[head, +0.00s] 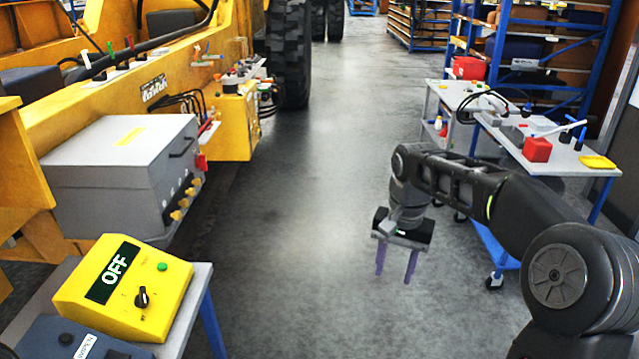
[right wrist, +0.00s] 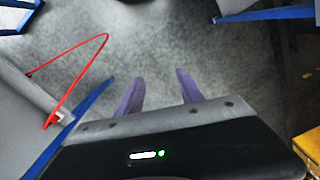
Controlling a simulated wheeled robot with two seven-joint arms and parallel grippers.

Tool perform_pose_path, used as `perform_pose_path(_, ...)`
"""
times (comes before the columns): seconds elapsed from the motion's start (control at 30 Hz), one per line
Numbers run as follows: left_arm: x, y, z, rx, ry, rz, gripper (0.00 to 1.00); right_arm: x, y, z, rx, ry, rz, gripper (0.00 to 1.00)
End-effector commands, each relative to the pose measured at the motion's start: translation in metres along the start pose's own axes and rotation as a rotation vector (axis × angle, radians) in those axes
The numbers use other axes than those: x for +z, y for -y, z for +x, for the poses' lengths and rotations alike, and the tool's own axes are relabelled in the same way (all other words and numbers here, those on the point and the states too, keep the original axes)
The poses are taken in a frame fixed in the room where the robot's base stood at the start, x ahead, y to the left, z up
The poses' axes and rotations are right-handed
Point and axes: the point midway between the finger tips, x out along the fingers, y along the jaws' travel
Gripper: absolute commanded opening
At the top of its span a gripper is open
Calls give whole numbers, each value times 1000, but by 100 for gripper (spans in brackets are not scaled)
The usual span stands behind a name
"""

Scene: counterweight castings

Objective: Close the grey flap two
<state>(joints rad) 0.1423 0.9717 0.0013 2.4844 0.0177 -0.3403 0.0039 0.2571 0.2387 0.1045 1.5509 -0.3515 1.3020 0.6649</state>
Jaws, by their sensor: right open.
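A grey box (head: 112,165) with a yellow label on top stands at the left beside the yellow machine. Its right face has a black handle (head: 182,148) and a row of yellow knobs. I cannot tell which part, if any, is the grey flap two. My right gripper (head: 395,274) hangs over open floor right of the middle, fingers pointing down, well apart from the box. In the right wrist view its two purple fingers (right wrist: 160,82) are apart with only floor between them. My left gripper is out of view.
A yellow control box (head: 125,288) reading OFF sits on a stand at the lower left. A blue-framed cart (head: 560,160) with a red block and yellow tray stands at the right. Blue shelving (head: 545,50) is behind it. The middle floor is clear.

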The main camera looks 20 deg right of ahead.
Motion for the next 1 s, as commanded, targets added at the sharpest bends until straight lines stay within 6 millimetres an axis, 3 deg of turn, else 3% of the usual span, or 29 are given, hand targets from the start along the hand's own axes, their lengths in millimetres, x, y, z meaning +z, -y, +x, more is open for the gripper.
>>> perform_pose_path(0.17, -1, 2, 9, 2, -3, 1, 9, 41, 57, 131, -90, 72, -195, 44)
perform_pose_path(0.2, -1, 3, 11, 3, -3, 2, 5, 59, 70, 167, -120, 90, -243, 44)
perform_pose_path(0.27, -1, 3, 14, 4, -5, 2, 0, 93, 86, 221, -168, 116, -310, 44)
perform_pose_path(0.33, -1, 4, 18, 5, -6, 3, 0, 141, 96, 279, -221, 140, -379, 44)
perform_pose_path(0.4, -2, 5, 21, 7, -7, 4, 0, 192, 97, 328, -265, 154, -431, 44)
perform_pose_path(0.5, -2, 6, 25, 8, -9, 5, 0, 258, 83, 377, -300, 159, -487, 44)
perform_pose_path(0.6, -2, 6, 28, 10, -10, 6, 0, 307, 61, 403, -309, 151, -526, 44)
perform_pose_path(0.7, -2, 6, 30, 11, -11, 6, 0, 336, 43, 415, -305, 137, -554, 44)
perform_pose_path(0.8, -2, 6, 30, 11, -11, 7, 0, 348, 34, 418, -302, 127, -568, 44)
perform_pose_path(1.0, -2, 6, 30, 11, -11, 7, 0, 349, 33, 418, -302, 121, -570, 44)
